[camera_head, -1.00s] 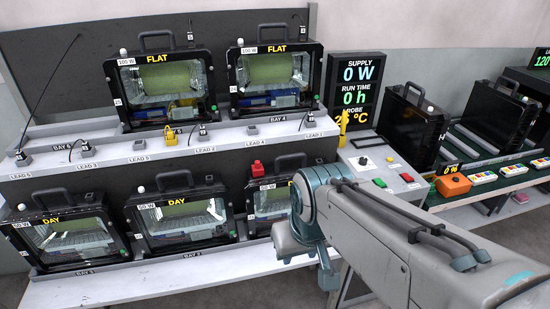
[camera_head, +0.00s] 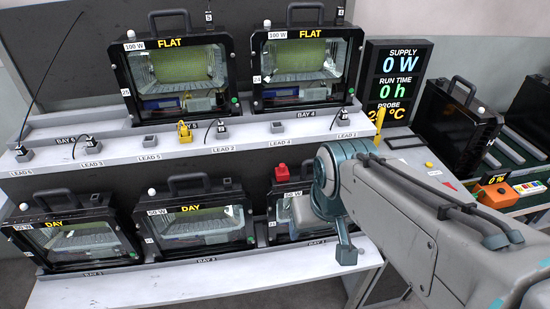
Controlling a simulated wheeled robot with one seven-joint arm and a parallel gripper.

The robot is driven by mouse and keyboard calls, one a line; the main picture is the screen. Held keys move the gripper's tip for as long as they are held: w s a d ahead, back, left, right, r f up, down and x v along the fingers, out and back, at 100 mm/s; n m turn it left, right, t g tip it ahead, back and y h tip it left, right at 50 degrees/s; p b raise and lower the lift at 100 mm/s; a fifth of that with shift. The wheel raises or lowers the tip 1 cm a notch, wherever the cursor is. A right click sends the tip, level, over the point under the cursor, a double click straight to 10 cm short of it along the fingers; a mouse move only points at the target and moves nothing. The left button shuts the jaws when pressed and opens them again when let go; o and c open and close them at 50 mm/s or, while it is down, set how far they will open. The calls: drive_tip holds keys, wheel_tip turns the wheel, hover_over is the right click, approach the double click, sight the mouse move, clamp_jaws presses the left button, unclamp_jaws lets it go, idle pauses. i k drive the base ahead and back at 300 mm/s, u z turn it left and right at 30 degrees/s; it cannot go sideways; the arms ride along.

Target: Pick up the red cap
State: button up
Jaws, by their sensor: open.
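The red cap (camera_head: 281,173) sits at the top left corner of the right-hand 50 W housing (camera_head: 277,224) on the lower shelf. It stands upright and clear of my arm in the picture. My arm comes in from the lower right and partly covers that housing. My gripper (camera_head: 346,256) is open at the arm's lower end, below and right of the cap and apart from it. Its fingers are mostly hidden by the arm, and I see nothing held.
Two FLAT housings (camera_head: 184,76) stand on the upper shelf. Two more DAY housings (camera_head: 75,238) stand left on the lower shelf. A yellow padlock (camera_head: 185,135) and several lead sockets line the ledge. A supply display (camera_head: 388,85) and an orange box (camera_head: 494,195) are at right.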

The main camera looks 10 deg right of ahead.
sight(282, 174)
drive_tip(key=u, duration=2)
drive_tip(key=k, duration=0.95)
drive_tip(key=z, duration=1.4)
drive_tip(key=i, duration=1)
